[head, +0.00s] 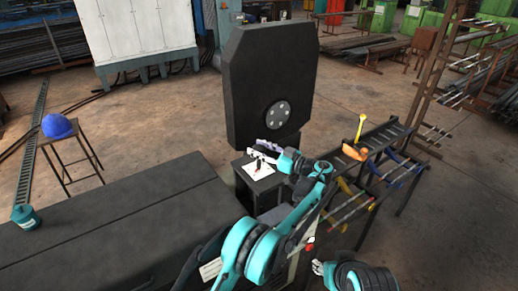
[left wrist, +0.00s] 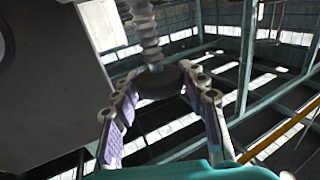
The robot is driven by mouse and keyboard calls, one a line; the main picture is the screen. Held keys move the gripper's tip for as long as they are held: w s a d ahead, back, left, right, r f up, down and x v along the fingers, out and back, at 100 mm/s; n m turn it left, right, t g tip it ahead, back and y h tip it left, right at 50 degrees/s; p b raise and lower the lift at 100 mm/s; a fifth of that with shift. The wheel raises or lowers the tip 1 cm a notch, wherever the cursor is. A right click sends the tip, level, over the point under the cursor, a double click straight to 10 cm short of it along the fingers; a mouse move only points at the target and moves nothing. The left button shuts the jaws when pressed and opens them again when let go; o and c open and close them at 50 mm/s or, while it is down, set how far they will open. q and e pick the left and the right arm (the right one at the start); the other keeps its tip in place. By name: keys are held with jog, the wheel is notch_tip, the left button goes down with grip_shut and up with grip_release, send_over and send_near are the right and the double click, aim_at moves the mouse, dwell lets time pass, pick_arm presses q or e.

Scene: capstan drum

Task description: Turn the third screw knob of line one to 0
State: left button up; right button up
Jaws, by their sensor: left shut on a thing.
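My left gripper (head: 264,151) is at a small dark stand (head: 245,176) with a white-topped panel (head: 258,171), in front of a big black slab. In the left wrist view its purple-padded fingers (left wrist: 160,104) are on either side of a dark round knob (left wrist: 158,82) and shut on it. A grey ribbed stem (left wrist: 149,35) runs from the knob to the top edge. A small red and black piece (head: 259,166) shows on the white panel. No row of knobs or markings can be made out. My right gripper (head: 318,267) is low in the head view, its fingers too small to read.
The black slab (head: 268,75) with a grey round hub (head: 278,114) rises behind the stand. A dark bench (head: 120,225) with a teal canister (head: 26,217) fills the lower left. A rack with an orange tool (head: 354,152) and yellow-handled tool (head: 360,128) stands right. Open floor lies between.

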pick_arm(q)
jog(key=shift+r, duration=0.1)
jog(key=o, duration=1.2)
jog(key=v, duration=1.2)
jog(key=shift+w, duration=0.1)
jog(key=shift+d, duration=0.1)
